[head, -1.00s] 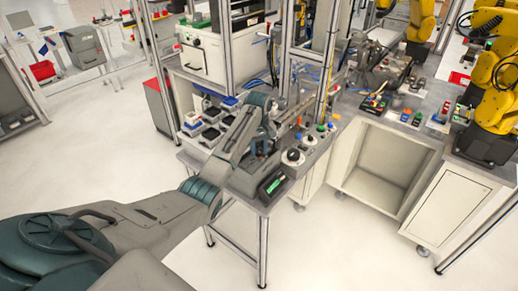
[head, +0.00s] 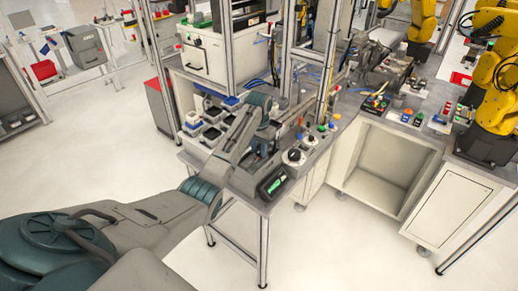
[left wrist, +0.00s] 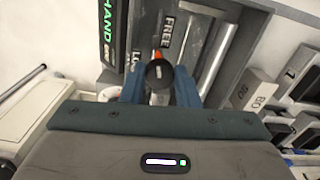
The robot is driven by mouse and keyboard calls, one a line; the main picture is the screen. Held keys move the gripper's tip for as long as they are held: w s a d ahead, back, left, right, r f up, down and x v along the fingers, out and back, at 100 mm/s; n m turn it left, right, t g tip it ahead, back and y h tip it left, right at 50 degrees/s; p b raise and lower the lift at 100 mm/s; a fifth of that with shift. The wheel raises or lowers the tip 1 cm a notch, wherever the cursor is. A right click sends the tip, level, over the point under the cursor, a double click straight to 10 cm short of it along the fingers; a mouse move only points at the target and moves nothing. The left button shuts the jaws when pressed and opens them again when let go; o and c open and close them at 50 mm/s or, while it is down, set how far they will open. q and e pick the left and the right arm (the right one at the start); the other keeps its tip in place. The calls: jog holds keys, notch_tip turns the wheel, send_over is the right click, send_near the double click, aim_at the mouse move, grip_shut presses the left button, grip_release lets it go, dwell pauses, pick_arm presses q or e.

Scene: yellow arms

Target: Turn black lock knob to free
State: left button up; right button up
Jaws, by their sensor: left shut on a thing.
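The black lock knob (left wrist: 160,74) is a round black knob with a white mark and an orange tip on its upper edge. It sits on a dark panel (left wrist: 188,20) with a "FREE" label (left wrist: 168,33) above it and a partly hidden label beside that. My left gripper (left wrist: 161,88) is shut on the knob, one blue finger on each side. In the head view my left gripper (head: 264,148) reaches down to the bench; the knob cannot be made out there. My right gripper is not in view.
On the bench (head: 248,199), a dial with a black centre (head: 293,156) and a green-lit display (head: 274,184) are close to the gripper. Metal frame posts (head: 222,45) rise behind. Black and blue bins (head: 210,134) stand left of it. Open floor lies in front.

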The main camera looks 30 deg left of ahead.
pick_arm(q)
jog(key=shift+m, duration=1.6)
jog(key=o, duration=1)
jog(key=shift+w, duration=0.1)
jog(key=shift+c, duration=0.2)
